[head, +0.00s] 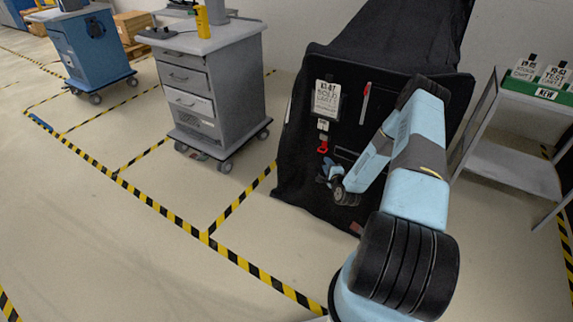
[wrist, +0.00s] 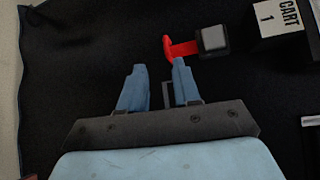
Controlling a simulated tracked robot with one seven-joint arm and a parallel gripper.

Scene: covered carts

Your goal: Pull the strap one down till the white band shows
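A black cover (head: 300,165) drapes the cart in the middle of the head view. In the wrist view the red loop (wrist: 180,48) joins a grey buckle (wrist: 213,38), beside a tag reading "CART 1" (wrist: 280,20). Only red, grey and black show on this strap. My gripper (head: 328,174) is just below the loop in the head view. In the wrist view its blue fingers (wrist: 158,80) are apart with nothing held; the right fingertip is close to the loop, and contact is unclear.
A larger white label (head: 327,99) and a red-and-white strip (head: 365,103) are on the cover. A grey drawer cart (head: 215,90) stands left, and a shelf rack (head: 510,165) with a green sign stands right. The floor with striped tape is clear in front.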

